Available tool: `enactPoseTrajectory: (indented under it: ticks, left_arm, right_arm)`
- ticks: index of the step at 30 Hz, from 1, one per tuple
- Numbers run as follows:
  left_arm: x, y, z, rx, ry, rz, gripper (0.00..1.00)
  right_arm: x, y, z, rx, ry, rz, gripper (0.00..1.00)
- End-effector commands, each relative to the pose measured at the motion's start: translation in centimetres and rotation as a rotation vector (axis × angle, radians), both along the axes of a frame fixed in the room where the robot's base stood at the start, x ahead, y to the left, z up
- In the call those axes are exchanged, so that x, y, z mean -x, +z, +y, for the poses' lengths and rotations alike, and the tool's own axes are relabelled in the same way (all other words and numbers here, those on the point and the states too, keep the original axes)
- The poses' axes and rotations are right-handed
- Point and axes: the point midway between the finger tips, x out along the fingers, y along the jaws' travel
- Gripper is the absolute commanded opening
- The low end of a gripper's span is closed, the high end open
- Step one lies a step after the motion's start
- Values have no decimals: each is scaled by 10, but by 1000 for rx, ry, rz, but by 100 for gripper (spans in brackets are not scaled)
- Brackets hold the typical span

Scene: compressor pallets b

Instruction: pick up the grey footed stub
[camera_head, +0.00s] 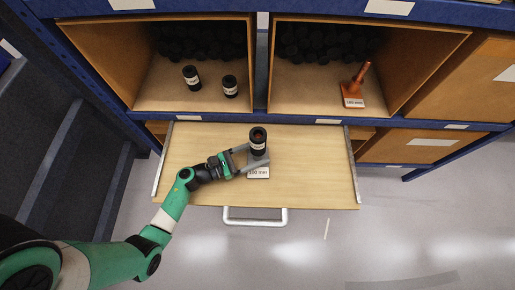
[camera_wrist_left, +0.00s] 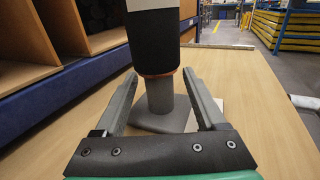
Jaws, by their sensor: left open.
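The grey footed stub (camera_wrist_left: 160,96) stands upright on the pulled-out wooden drawer (camera_head: 310,165). It has a round post on a flat square foot. A black cylinder (camera_head: 258,136) with a white band sits over its top; it also shows in the left wrist view (camera_wrist_left: 155,45). A white "100 mm" label (camera_head: 258,173) lies by the foot. My left gripper (camera_head: 259,157) is open, with one finger on each side of the post. In the wrist view a gap shows between the post and each finger (camera_wrist_left: 160,82). My right gripper is not in view.
Two black cylinders (camera_head: 192,78) (camera_head: 230,86) stand in the left open compartment. Dark parts fill both backs. The drawer's right side is clear, and its handle (camera_head: 255,221) juts out in front.

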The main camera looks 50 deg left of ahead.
Motion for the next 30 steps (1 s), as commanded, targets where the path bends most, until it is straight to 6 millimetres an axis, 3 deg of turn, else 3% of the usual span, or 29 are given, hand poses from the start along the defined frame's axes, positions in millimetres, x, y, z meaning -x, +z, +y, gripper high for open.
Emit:
enactPoseTrajectory:
  ticks: [5, 12, 24, 30]
  left_arm:
    - [-25, -1, -8, 0, -3, -1, 72]
    - [-27, 0, -8, 1, 1, -1, 72]
    - [-27, 0, -8, 0, 0, -1, 0]
    - [-27, 1, -8, 1, 0, -2, 0]
  right_arm:
    - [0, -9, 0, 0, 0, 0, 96]
    - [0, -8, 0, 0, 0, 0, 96]
    - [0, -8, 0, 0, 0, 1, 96]
    - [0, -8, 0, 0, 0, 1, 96]
